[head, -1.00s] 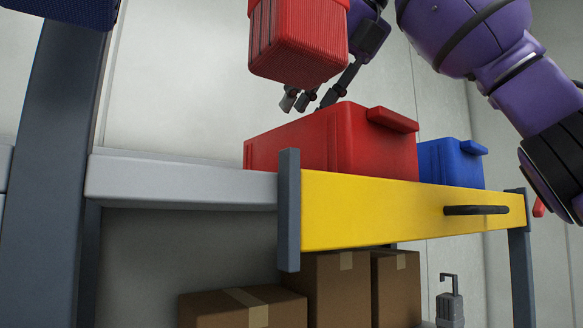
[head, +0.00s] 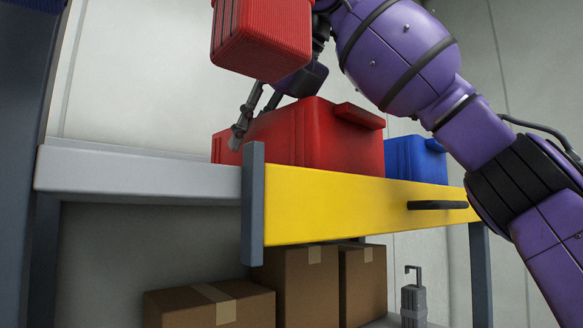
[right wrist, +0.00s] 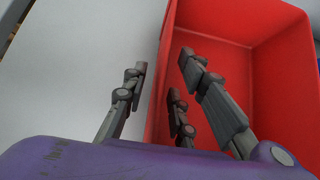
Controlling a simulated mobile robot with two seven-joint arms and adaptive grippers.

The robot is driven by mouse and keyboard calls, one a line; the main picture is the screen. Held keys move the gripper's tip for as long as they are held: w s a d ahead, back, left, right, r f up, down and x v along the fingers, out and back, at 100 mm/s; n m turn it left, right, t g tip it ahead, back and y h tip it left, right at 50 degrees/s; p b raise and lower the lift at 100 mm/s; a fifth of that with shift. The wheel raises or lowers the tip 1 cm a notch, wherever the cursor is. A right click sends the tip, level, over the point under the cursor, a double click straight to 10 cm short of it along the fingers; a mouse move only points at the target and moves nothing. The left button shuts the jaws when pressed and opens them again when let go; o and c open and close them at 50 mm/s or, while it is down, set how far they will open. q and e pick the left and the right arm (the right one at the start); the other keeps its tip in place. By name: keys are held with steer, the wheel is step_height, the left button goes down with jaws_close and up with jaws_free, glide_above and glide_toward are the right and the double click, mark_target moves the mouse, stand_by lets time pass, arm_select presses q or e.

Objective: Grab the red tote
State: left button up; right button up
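The red tote (head: 345,145) stands upright on the shelf, behind the yellow front rail, in the head view. In the right wrist view its open top and red inside (right wrist: 285,75) fill the right half. My right gripper (head: 242,125) is over the tote's left end in the head view. In the right wrist view my right gripper (right wrist: 165,75) is open astride the tote's wall, with one finger outside on the left and the others on the inner side. Contact with the wall cannot be told. My left gripper is not in view.
A blue tote (head: 415,158) stands right of the red one. A ribbed red box (head: 262,38) is above. The yellow rail (head: 340,210) and a grey post (head: 253,205) edge the shelf. Cardboard boxes (head: 310,290) sit below. The grey shelf's left part (head: 130,172) is clear.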

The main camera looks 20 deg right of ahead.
steer(key=shift+s+r, duration=0.1)
steer(key=shift+s, duration=0.1)
jaws_close()
steer(key=shift+r, duration=0.1)
steer(key=shift+w+r, duration=0.1)
steer(key=shift+r, duration=0.55)
step_height(320, 180, up, 6)
steer(key=shift+a, duration=0.1)
steer(key=shift+r, duration=1.3)
